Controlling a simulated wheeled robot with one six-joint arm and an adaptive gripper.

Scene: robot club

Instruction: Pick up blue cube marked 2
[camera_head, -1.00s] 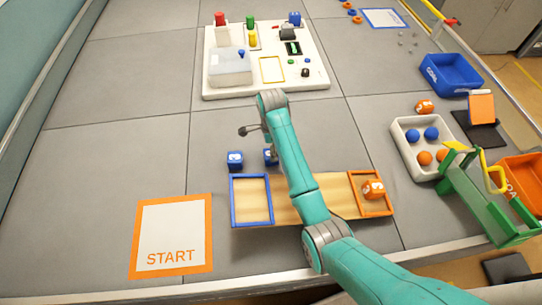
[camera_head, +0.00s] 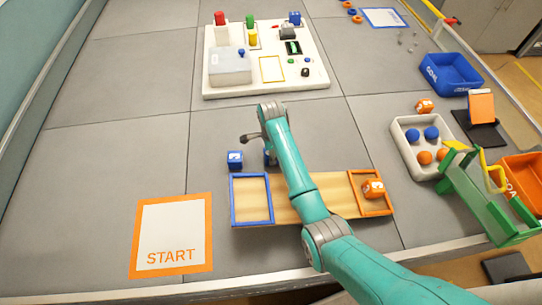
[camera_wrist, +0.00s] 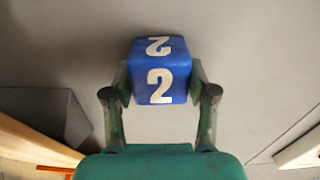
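The blue cube marked 2 (camera_wrist: 161,82) is in the middle of the wrist view, with white 2s on its top and near faces. My gripper (camera_wrist: 160,88) has one finger on each side of it. The pads lie against both sides with no visible gap, so it looks shut on the cube.
A white panel (camera_head: 315,80) lies behind; a ball tray (camera_head: 397,135) is at right.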

